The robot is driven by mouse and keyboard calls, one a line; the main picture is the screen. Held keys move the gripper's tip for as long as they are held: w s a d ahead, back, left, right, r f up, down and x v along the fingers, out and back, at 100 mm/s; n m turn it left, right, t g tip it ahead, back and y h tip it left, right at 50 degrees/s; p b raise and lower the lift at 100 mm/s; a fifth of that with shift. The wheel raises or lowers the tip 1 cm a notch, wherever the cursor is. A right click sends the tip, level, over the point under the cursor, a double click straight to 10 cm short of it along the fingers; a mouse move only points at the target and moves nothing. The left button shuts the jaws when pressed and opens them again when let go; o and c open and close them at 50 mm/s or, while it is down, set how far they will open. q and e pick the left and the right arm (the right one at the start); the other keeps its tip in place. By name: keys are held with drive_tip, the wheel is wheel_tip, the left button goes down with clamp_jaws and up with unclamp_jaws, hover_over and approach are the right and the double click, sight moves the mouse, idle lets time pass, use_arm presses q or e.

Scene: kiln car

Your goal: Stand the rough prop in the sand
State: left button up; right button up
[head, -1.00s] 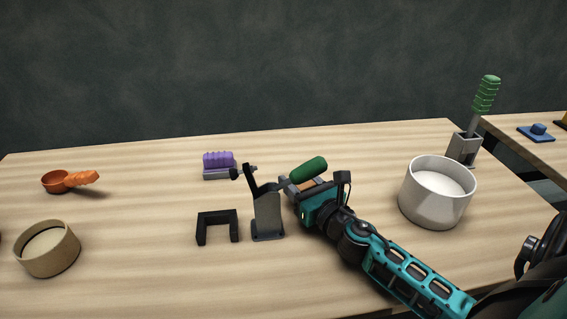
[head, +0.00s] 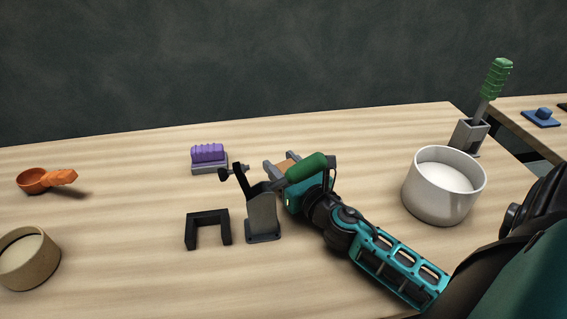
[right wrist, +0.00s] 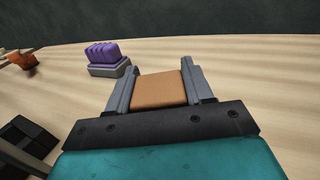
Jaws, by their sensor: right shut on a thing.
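My right gripper (head: 282,166) is shut on an orange-brown block, which I take to be the prop (right wrist: 160,90). In the right wrist view the block sits between the two grey fingers; its roughness is hard to judge. The gripper is behind the grey stand, over the table. A white pot (head: 430,204) at the right holds pale, sand-like fill (head: 446,178). A tan round dish (head: 32,270) at the lower left also has pale fill. My left gripper is not in view.
A purple brush-like block (head: 208,153), an orange scoop (head: 35,182) and a grey holder (head: 468,138) with a ridged green-handled tool (head: 497,78) stand around.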

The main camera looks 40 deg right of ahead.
drive_tip(key=shift+f, duration=0.15)
drive_tip(key=o, duration=1.1)
drive_tip(key=shift+c, duration=0.2)
